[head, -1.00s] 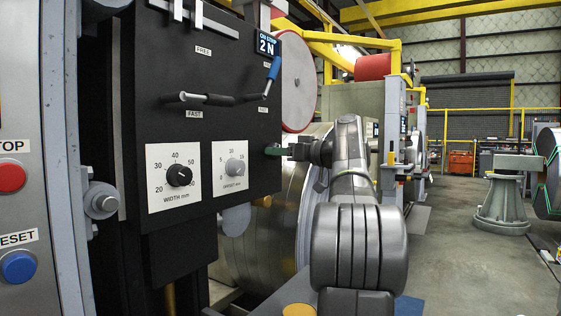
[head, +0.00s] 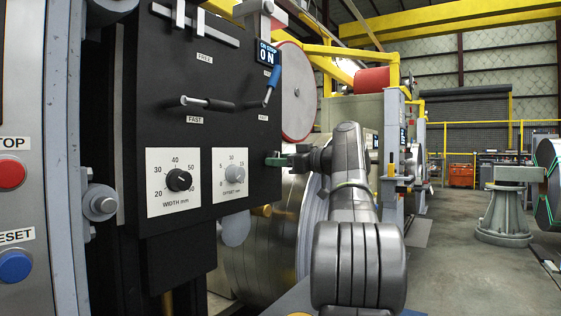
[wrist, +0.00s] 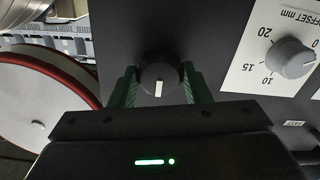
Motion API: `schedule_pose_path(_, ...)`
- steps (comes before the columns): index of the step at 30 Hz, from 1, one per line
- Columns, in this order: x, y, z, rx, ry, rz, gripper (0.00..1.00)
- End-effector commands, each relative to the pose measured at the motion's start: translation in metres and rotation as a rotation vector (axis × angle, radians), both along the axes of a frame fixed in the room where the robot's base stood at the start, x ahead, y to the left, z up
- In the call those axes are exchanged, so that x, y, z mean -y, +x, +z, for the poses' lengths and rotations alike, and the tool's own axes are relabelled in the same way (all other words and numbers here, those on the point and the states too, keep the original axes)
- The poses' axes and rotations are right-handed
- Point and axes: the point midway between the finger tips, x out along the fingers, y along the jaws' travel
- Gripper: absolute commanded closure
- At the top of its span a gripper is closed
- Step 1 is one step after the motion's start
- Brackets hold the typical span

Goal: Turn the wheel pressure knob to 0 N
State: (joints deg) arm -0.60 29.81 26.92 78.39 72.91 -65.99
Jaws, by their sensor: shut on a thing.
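The black wheel pressure knob (wrist: 159,74) is on the black panel in the wrist view. Its white pointer mark points straight down in that picture. My gripper (wrist: 160,86) has its two green fingers on either side of the knob, shut on it. In the head view my gripper (head: 276,160) reaches the panel's right edge from the right, and I cannot make out the knob behind the fingers. The small display (head: 267,53) at the panel's top right reads "ON STRIP 0 N".
A black width knob (head: 179,180) and a grey offset knob (head: 235,174) sit on white dials left of my gripper. A lever with a blue grip (head: 273,78) is above it. A red-rimmed disc (wrist: 40,103) stands beside the panel.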

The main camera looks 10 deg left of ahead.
Motion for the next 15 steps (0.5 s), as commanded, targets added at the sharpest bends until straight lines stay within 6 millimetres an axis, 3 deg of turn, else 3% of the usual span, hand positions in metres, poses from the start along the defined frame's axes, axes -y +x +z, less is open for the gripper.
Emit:
schedule_pose_path(2,0.0000,0.0004,-0.0027,-0.004,-0.003,0.002,0.79)
schedule_pose_path(3,0.0001,0.0005,-0.0026,-0.004,-0.003,0.001,0.49)
schedule_pose_path(5,0.0001,0.0004,-0.0023,-0.004,-0.002,0.001,0.37)
schedule_pose_path(15,0.0029,-0.0007,-0.0003,-0.002,0.000,0.000,0.35)
